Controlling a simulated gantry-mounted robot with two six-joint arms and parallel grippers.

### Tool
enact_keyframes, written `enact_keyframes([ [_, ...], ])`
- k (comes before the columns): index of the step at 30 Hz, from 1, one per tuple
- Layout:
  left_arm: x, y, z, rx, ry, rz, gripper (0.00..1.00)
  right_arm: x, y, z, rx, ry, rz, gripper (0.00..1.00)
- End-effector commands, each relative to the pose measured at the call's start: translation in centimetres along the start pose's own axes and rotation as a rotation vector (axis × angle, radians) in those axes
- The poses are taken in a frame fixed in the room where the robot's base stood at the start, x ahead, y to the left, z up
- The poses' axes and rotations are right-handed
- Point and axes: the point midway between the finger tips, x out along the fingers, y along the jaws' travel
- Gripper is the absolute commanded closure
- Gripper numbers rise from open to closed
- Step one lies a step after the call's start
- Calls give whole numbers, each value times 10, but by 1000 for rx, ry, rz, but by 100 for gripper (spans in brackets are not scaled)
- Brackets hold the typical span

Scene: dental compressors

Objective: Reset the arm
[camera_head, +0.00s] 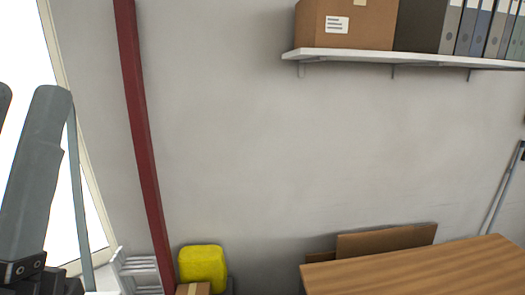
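A grey arm link (38,170) with a dark bolted joint at its lower end stands at the left edge of the head view. It looks like part of my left arm. No fingertips of the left gripper show in the picture. My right arm and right gripper are outside the view. No object is seen in either gripper.
A wooden table top (430,272) fills the lower right, with cardboard (385,240) behind it. A wall shelf (420,59) holds a cardboard box (345,22) and several binders (485,30). A dark red post (143,140) and a yellow container (203,268) stand left of centre.

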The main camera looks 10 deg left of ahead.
Motion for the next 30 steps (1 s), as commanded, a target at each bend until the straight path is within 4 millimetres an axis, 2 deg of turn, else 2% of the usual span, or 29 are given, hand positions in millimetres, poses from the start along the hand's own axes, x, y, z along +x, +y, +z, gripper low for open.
enact_keyframes([
  [2, -4, 23, 34, -220, -166, 84, 59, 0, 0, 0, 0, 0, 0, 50],
  [3, -1, 23, 39, -308, -201, 76, 59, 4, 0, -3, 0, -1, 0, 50],
  [4, 24, 19, 23, -295, -192, 75, 59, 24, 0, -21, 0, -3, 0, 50],
  [6, 48, 15, 9, -289, -192, 74, 59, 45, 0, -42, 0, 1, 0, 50],
  [12, 114, 6, -30, -286, -192, 73, 59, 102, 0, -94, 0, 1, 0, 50],
  [16, 145, 2, -48, -285, -193, 73, 59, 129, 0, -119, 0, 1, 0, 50],
  [20, 153, 1, -53, -284, -193, 72, 59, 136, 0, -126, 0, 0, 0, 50],
  [25, 148, 2, -50, -283, -193, 72, 59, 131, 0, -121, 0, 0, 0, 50],
  [28, 134, 3, -41, -283, -193, 72, 59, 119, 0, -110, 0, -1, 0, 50],
  [30, 116, 6, -31, -283, -193, 72, 59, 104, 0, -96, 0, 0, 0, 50],
])
